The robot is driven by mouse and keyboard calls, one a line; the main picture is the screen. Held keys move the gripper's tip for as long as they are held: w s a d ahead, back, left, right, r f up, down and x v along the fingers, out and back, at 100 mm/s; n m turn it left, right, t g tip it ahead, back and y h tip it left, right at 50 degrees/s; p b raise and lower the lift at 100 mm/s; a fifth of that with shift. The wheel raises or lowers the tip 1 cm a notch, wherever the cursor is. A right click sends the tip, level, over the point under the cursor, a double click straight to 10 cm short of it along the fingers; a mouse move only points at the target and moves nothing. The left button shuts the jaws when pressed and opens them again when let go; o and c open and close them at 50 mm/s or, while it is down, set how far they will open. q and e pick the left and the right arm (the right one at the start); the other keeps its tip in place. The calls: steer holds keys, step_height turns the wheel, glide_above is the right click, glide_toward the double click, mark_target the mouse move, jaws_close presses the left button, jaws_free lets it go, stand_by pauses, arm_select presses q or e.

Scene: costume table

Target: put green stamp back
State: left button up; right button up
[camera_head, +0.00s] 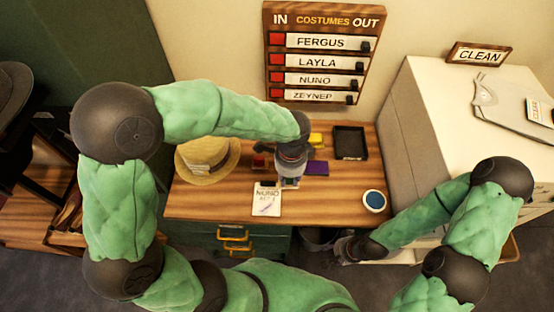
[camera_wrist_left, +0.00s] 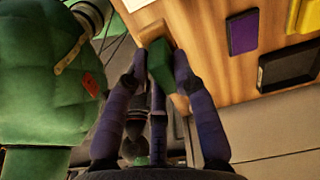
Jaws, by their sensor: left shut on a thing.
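My left gripper (camera_head: 290,180) is over the wooden table just above the NUNO card (camera_head: 266,200). In the left wrist view its fingers (camera_wrist_left: 160,70) are shut on the green stamp (camera_wrist_left: 160,63), a small green block. A tan wooden piece shows around the block; I cannot tell whether it is part of the stamp. In the head view the stamp is mostly hidden by the gripper. My right gripper (camera_head: 345,250) is low at the table's front right, dark and small; its fingers are unclear.
A straw hat (camera_head: 207,160) lies at left. A round blue-topped tin (camera_head: 374,200) stands at right. A name board (camera_head: 322,62) hangs on the wall.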

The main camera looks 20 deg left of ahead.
arm_select(q)
steer(key=shift+d+r, duration=0.2)
steer(key=shift+w+a+f+m, duration=0.1)
steer(key=shift+w+m, duration=0.2)
steer(key=w+a+f, duration=0.1)
steer(key=w+f, duration=0.2)
steer(key=w, duration=0.1)
steer(key=w+a+f+b, duration=0.1)
steer(key=w+a+f, duration=0.1)
steer(key=w+f, duration=0.1)
steer(key=w+a+f, duration=0.2)
steer(key=w+f, duration=0.1)
steer(key=w, duration=0.2)
steer(key=shift+a+f+b, duration=0.15)
steer(key=shift+f+b, duration=0.05)
steer(key=shift+b, duration=0.2)
steer(key=shift+w+f+b, duration=0.1)
steer(key=shift+f+b, duration=0.25)
steer(key=shift+f, duration=1.3)
arm_select(e)
steer(key=shift+x, duration=1.3)
arm_select(q)
steer(key=shift+f, duration=0.1)
arm_select(e)
steer(key=shift+w+d+f, duration=0.1)
steer(key=shift+d, duration=0.05)
